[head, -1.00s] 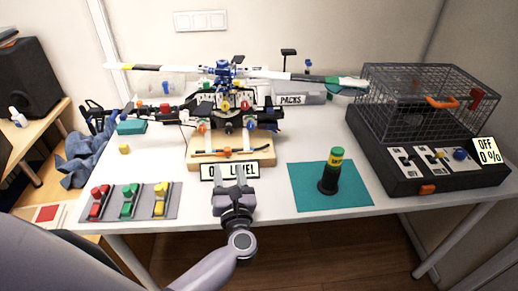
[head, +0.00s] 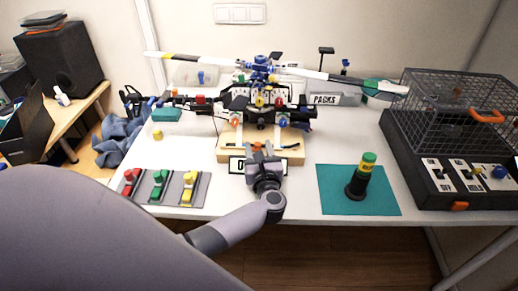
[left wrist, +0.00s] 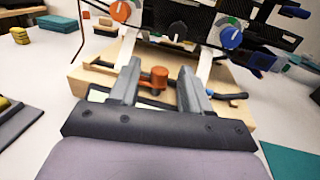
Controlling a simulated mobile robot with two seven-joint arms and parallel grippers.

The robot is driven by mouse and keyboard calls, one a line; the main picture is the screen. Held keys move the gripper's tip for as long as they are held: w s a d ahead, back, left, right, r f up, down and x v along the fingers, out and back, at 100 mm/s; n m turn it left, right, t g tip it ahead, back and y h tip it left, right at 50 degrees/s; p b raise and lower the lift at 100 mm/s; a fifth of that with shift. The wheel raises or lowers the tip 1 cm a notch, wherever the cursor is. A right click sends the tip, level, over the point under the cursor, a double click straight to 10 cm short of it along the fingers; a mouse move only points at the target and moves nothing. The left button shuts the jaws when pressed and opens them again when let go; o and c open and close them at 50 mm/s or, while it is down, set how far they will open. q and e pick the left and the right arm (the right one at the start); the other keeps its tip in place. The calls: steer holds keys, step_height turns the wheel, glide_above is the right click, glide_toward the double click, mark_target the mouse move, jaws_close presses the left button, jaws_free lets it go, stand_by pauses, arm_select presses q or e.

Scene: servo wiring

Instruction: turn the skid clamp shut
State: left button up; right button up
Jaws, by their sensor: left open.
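The skid clamp is a small orange knob (left wrist: 158,76) on a dark bar across the front of the wooden stand (left wrist: 88,78). In the head view the orange clamp (head: 258,146) shows just beyond my left gripper (head: 263,151). In the left wrist view my left gripper (left wrist: 160,70) is open, with one finger on each side of the clamp. The knob appears between the fingers; I cannot tell whether either finger touches it. The model helicopter (head: 262,76) stands on the wooden stand above. My right gripper is not in view.
A lettered plate (head: 238,165) at the stand's front is partly hidden by my gripper. A board with red, green and yellow switches (head: 160,188) lies left. A wire cage (head: 460,108) stands far right.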

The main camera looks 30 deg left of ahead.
arm_select(q)
jaws_close()
